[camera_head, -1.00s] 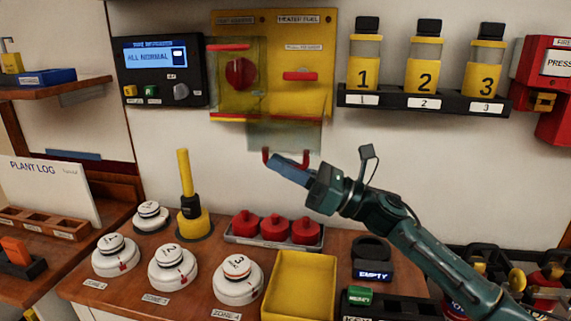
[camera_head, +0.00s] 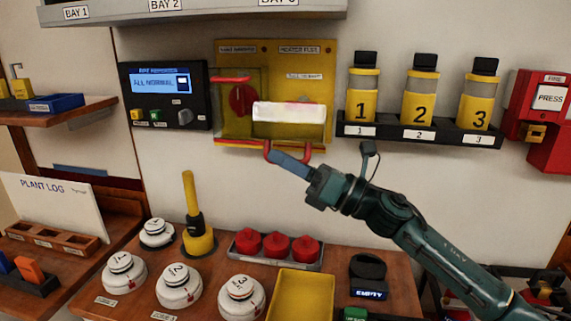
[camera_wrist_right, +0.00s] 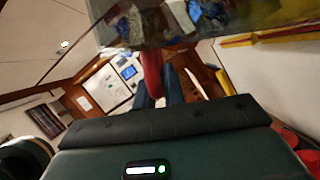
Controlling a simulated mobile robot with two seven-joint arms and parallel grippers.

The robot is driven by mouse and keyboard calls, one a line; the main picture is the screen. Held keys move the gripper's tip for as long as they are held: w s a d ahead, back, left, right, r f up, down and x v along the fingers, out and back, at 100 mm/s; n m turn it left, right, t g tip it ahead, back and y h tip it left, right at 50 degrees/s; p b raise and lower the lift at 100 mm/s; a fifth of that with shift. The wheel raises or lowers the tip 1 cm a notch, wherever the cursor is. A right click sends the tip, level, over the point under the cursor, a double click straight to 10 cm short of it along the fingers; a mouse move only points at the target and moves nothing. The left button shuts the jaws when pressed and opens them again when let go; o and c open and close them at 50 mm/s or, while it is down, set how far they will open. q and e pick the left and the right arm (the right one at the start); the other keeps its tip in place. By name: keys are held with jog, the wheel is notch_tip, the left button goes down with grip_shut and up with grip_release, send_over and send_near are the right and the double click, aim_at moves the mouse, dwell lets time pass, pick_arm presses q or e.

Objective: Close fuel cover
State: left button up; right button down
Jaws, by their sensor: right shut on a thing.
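The fuel cover (camera_head: 290,112) is a clear flap on the yellow heater fuel panel (camera_head: 285,58). A bright white reflection lies across it. It now stands out from the lower part of the panel, and its exact tilt is hard to tell. Its red handle (camera_head: 310,156) hangs at the near edge. My right gripper (camera_head: 278,158) is shut on this handle. In the right wrist view the red handle (camera_wrist_right: 152,72) is between my blue fingers (camera_wrist_right: 160,95), below the clear cover (camera_wrist_right: 215,20). My left gripper is not in view.
A second clear cover (camera_head: 230,115) over a red knob stands at the left of the yellow panel. A rack (camera_head: 450,133) with three yellow bottles is at the right. Red caps (camera_head: 277,246) and white detectors (camera_head: 178,285) sit on the bench below.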

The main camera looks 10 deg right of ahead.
jog(key=shift+r, duration=0.1)
jog(key=c, duration=1.5)
grip_release()
